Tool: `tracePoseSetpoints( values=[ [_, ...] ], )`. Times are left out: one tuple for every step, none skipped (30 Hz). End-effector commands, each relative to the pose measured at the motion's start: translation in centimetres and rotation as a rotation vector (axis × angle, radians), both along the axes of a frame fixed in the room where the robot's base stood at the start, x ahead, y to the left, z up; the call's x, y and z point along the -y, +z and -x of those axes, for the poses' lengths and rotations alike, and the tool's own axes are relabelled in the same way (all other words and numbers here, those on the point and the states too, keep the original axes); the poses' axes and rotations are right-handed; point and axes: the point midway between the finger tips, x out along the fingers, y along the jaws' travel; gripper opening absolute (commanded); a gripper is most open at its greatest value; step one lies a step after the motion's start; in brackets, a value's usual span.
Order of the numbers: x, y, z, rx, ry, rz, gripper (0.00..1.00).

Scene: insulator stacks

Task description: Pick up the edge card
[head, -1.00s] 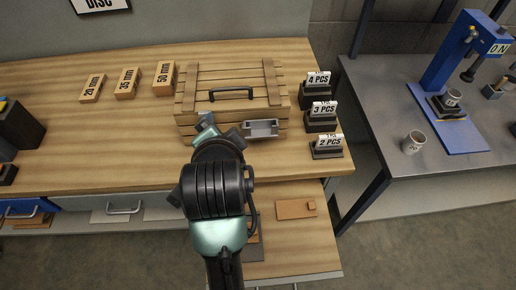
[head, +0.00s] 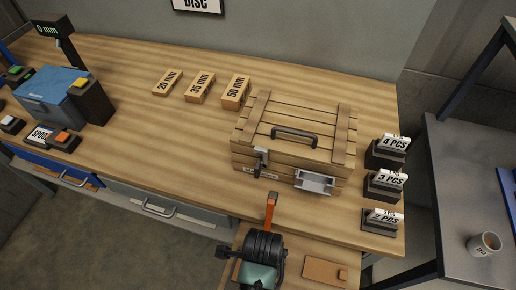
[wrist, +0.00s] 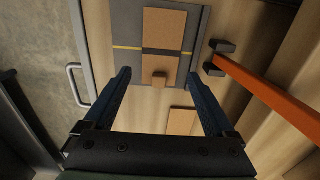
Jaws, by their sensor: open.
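The height gap is unclear.
An orange bar (wrist: 262,92) rises close to my right finger; it also shows in the head view (head: 271,212). A wooden crate (head: 290,150) and labelled stands (head: 383,187) sit on the bench above. A drawer handle (wrist: 76,85) is at the left.

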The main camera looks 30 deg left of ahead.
Motion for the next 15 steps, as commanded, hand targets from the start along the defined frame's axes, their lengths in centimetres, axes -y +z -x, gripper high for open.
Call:
tracePoseSetpoints(
  values=[
    [0.0,-0.3,0.0,-0.002,0.0,0.001,0.9],
    [0.0,-0.6,0.0,-0.001,0.001,0.0,0.9],
    [0.0,-1.0,0.1,-0.003,0.001,0.001,0.9],
    [0.0,-1.4,0.1,-0.003,0.002,0.001,0.9],
    [0.0,-1.9,0.1,-0.003,0.002,0.001,0.9],
    [0.0,-2.5,0.0,-0.003,0.001,0.001,0.9],
    [0.1,-2.9,0.1,-0.003,0.001,0.001,0.9],
    [0.1,-3.4,0.1,-0.003,0.001,0.001,0.9],
    [0.1,-4.0,0.0,-0.002,0.002,0.001,0.9],
    [0.0,-4.3,0.0,-0.002,0.002,0.001,0.9],
    [0.0,-4.6,0.0,-0.001,0.002,0.0,0.9],
    [0.0,-4.9,0.0,-0.001,0.002,0.0,0.9],
    [0.0,-5.0,0.0,0.0,0.002,0.0,0.9],
    [0.0,-5.1,0.0,0.0,0.002,0.0,0.9],
    [0.0,-5.2,0.0,0.001,0.002,0.0,0.9]
  ],
)
